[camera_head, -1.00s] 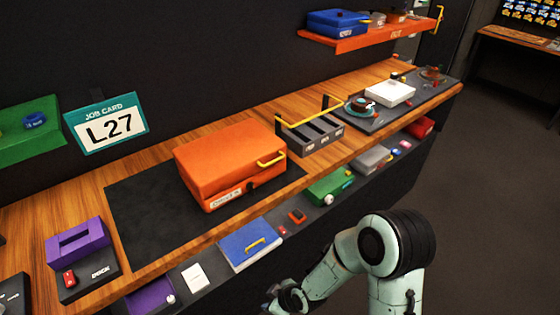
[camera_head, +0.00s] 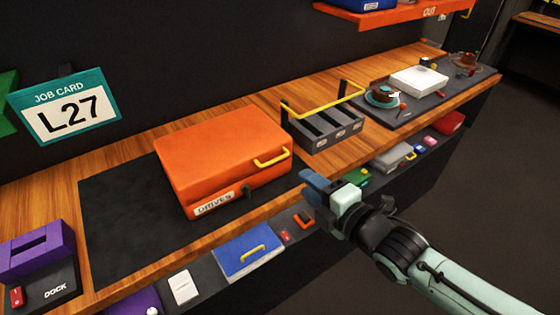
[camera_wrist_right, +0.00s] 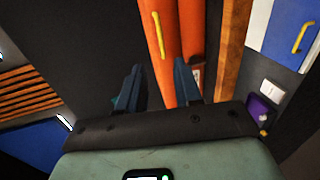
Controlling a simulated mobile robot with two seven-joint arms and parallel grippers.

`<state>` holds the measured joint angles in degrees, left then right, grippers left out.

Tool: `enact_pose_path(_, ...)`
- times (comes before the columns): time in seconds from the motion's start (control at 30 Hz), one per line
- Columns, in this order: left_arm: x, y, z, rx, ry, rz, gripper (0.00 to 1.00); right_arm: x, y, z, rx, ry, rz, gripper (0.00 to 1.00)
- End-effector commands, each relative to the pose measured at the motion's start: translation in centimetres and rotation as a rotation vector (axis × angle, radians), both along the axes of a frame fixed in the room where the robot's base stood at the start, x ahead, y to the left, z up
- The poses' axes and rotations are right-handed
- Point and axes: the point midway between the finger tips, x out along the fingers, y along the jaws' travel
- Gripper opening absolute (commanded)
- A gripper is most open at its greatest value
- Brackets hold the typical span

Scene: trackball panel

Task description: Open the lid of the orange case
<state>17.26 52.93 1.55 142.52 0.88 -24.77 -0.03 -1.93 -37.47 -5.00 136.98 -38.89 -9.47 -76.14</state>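The orange case (camera_head: 222,150) lies with its lid down on a dark mat (camera_head: 125,215) on the wooden bench. It has a yellow handle (camera_head: 272,160) on the lid's right side, a "DRIVES" label on the front and a small dark latch-like part (camera_head: 246,190) beside the label. My right gripper (camera_head: 309,186) is in front of the case's right end, near the bench edge, apart from the case. In the right wrist view its two fingers (camera_wrist_right: 158,88) stand apart with nothing held, and the orange case (camera_wrist_right: 150,40) with its yellow handle shows beyond them. My left gripper is not in view.
A grey slotted rack (camera_head: 325,128) with a yellow bar stands right of the case. A purple dock (camera_head: 38,250) stands at the left. A lower shelf in front holds a blue case (camera_head: 248,252) and small items. Bare mat lies left of the case.

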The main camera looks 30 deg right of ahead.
Motion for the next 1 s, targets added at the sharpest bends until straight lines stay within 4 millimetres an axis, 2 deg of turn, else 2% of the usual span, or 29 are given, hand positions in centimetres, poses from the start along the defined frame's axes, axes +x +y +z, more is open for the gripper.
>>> enact_pose_path(0.3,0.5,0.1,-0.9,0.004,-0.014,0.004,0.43,6.4,0.4,-1.7,0.003,0.007,-0.002,0.34)
enact_pose_path(0.5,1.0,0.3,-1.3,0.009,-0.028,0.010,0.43,9.7,0.7,-2.3,0.005,0.004,-0.001,0.34)
enact_pose_path(0.7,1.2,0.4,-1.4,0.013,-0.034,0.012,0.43,11.4,0.9,-2.6,0.005,0.003,-0.001,0.34)
enact_pose_path(1.0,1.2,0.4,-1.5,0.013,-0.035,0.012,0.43,11.6,0.9,-2.6,0.005,0.001,-0.001,0.34)
